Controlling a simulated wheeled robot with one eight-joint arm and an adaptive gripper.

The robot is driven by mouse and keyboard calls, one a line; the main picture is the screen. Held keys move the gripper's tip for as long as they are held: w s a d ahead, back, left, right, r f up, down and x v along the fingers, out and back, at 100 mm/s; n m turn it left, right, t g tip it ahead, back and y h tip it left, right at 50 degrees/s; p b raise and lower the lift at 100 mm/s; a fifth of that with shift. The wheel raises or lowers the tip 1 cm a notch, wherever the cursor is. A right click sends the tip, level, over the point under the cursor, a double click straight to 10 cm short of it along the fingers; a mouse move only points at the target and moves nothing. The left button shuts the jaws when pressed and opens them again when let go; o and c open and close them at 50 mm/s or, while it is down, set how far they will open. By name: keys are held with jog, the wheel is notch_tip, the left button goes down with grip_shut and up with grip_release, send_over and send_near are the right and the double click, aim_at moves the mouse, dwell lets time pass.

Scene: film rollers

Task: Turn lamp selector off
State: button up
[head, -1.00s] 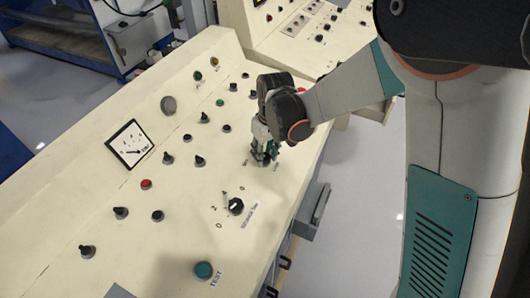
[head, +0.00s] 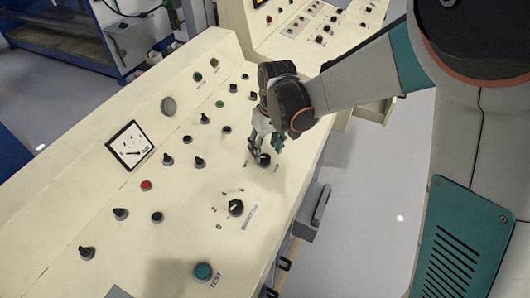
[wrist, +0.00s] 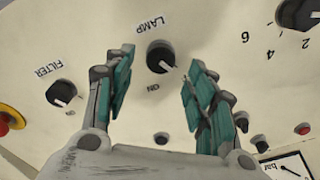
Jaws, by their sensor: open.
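The lamp selector is a black round knob (wrist: 160,56) with a white mark, seen in the wrist view between the labels LAMP and ON. Its mark points to the lower right there. In the head view the lamp selector (head: 263,160) sits near the front edge of the cream panel, just below my gripper. My gripper (head: 266,144) is open and empty, pointing down over it. In the wrist view the teal fingers of my gripper (wrist: 158,66) stand to either side of the knob, with a gap on both sides.
The filter knob (wrist: 61,93) is on the left in the wrist view. A larger numbered selector (head: 236,207) and a green TEST button (head: 203,271) are nearer on the panel (head: 180,225). A gauge (head: 130,145) and several other knobs stand farther left.

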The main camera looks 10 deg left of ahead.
aim_at(268, 158)
notch_tip(268, 158, up, 9)
jog(key=shift+s+d+f, duration=0.15)
jog(key=shift+d+f, duration=0.05)
jog(key=shift+d, duration=0.2)
